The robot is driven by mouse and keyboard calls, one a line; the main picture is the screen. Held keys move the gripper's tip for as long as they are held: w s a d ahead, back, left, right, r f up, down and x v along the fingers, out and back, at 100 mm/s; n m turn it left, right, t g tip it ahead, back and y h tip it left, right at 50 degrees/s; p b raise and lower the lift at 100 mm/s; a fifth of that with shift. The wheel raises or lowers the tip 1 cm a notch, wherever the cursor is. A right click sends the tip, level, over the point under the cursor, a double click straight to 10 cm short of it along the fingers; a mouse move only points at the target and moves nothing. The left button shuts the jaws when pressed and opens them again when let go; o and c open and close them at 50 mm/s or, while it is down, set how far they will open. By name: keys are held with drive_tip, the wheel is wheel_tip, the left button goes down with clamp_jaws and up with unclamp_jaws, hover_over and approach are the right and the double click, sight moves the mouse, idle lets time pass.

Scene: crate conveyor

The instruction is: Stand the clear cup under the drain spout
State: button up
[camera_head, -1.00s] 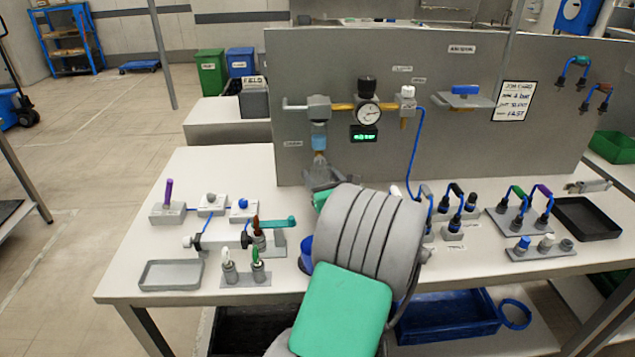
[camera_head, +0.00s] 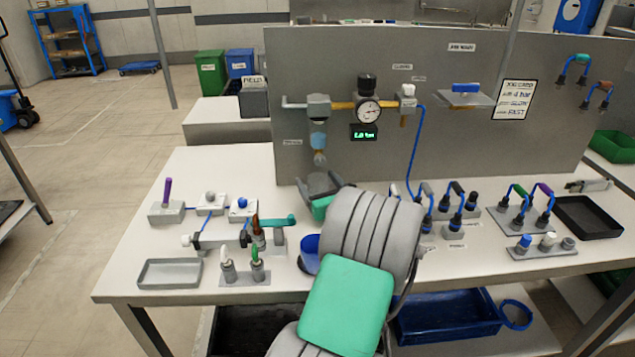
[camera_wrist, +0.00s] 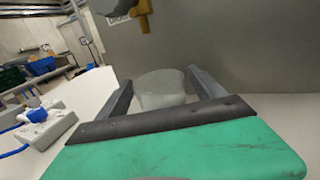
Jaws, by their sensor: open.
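The clear cup (camera_wrist: 162,88) stands on the bench between the two fingers of my gripper (camera_wrist: 165,82) in the wrist view. It looks upright, and its lower part is hidden behind the gripper's dark front edge. My gripper is open, with a finger on each side of the cup. In the head view my gripper (camera_head: 318,184) is low over the bench, below and a little in front of the drain spout (camera_head: 319,158). The spout hangs under the blue filter bowl (camera_head: 318,136) on the grey panel. The cup is hard to make out in the head view.
The grey panel (camera_head: 450,150) rises behind my gripper. A blue cup-like container (camera_head: 309,252) stands by my wrist. Left are valve blocks (camera_head: 166,211) and a grey tray (camera_head: 170,273); right are hose fittings (camera_head: 452,205) and a dark tray (camera_head: 588,218). Bare bench lies left of the gripper.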

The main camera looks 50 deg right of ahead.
drive_tip(key=shift+s+r, duration=0.15)
drive_tip(key=v, duration=1.1)
drive_tip(key=shift+s+a, duration=0.3)
drive_tip(key=shift+s, duration=0.05)
